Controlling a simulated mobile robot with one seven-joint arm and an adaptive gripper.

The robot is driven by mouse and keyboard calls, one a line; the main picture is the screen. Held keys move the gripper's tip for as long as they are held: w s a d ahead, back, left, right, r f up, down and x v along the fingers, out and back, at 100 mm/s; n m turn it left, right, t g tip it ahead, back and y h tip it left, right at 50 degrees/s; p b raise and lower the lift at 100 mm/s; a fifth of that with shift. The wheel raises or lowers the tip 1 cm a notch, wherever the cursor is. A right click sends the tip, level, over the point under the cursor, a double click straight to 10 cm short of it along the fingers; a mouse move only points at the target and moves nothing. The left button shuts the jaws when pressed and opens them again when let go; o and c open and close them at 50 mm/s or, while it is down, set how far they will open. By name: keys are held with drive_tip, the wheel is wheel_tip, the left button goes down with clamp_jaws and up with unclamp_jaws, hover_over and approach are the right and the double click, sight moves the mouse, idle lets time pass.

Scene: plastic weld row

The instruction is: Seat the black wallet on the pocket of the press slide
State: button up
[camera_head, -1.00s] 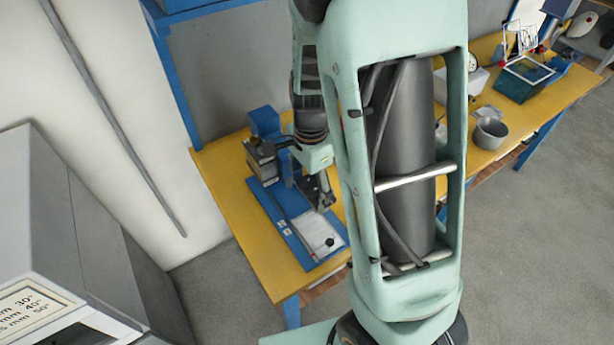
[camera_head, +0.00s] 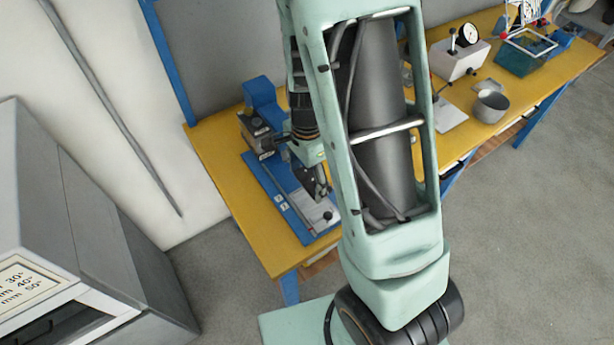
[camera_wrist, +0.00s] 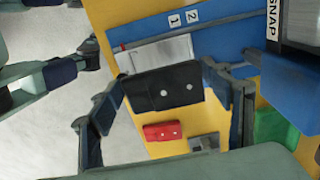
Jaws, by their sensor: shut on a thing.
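The black wallet (camera_wrist: 160,88), a dark flap with two bright snaps, sits between the two fingers of my gripper (camera_wrist: 172,98) in the wrist view. My gripper is shut on it. The press slide's pale metal plate (camera_wrist: 158,56) lies just beyond the wallet, on a blue base marked 1 and 2 (camera_wrist: 215,38). The wallet overlaps the plate's near edge in this view; I cannot tell whether they touch. In the head view my gripper (camera_head: 318,188) is over the plate (camera_head: 320,216), and the wallet is not distinguishable there.
A red snapped piece (camera_wrist: 162,131) and a grey block (camera_wrist: 203,142) show below the wallet. A green item (camera_wrist: 275,130) and the blue press body marked SNAP (camera_wrist: 295,85) stand at right. A pot (camera_head: 491,105) and dial gauge (camera_head: 462,52) are farther along the yellow bench.

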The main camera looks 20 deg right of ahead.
drive_tip(key=shift+f+b, duration=3)
drive_tip(key=shift+f, duration=0.8)
